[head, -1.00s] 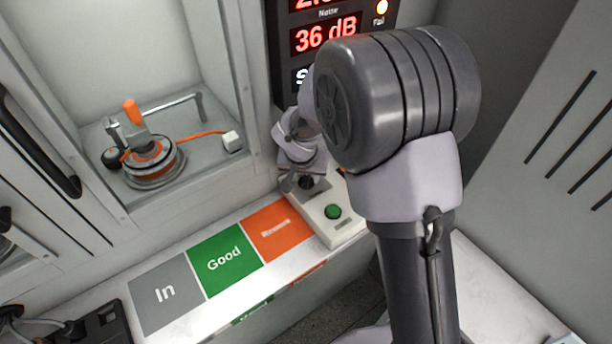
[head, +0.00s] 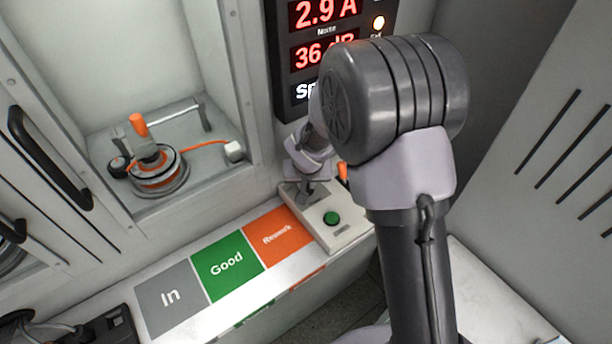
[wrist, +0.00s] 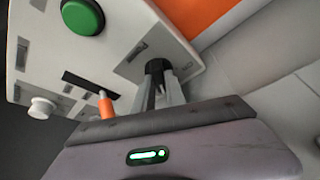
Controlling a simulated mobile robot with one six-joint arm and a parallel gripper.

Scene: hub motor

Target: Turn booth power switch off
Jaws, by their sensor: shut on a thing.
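A pale control box (head: 350,236) sits at the right end of the bench, with a green button (head: 331,218) on top. It also shows in the wrist view (wrist: 125,42), with the green button (wrist: 82,16) at upper left. My gripper (wrist: 160,90) has its two fingers closed around a black knob (wrist: 156,67) on this box. In the head view my gripper (head: 304,191) is down at the box's back left corner and hides the knob. I take the knob for the power switch, but its labels are unreadable.
An orange lever (wrist: 105,105) and a white knob (wrist: 41,108) stand close by on the box. A dark display (head: 316,58) hangs behind. The hub motor (head: 158,170) sits in the booth at left. In, Good and Rework (head: 277,236) pads line the bench.

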